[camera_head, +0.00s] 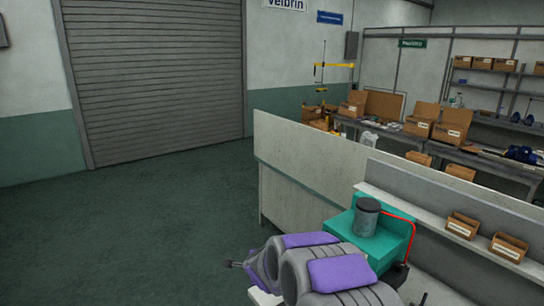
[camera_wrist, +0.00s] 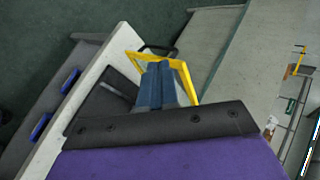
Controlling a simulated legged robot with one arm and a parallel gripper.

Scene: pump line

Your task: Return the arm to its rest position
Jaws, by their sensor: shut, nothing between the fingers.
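My arm, grey with purple covers, is folded low at the bottom of the head view, in front of a teal pump unit (camera_head: 340,224) with a dark grey cylinder on top and a red hose at its right. In the wrist view my gripper (camera_wrist: 157,68) shows as two blue-grey fingers side by side, shut and empty. A yellow frame (camera_wrist: 184,76) shows around and beyond the fingers; I cannot tell whether they touch it. In the head view the gripper's fingers are too small to make out.
A pale partition (camera_head: 310,160) and a white bench shelf (camera_head: 430,222) with two small cardboard bins (camera_head: 508,247) stand at right. Worktables with boxes (camera_head: 452,134) are behind. The green floor (camera_head: 120,230) at left is clear up to a grey roller door (camera_head: 155,80).

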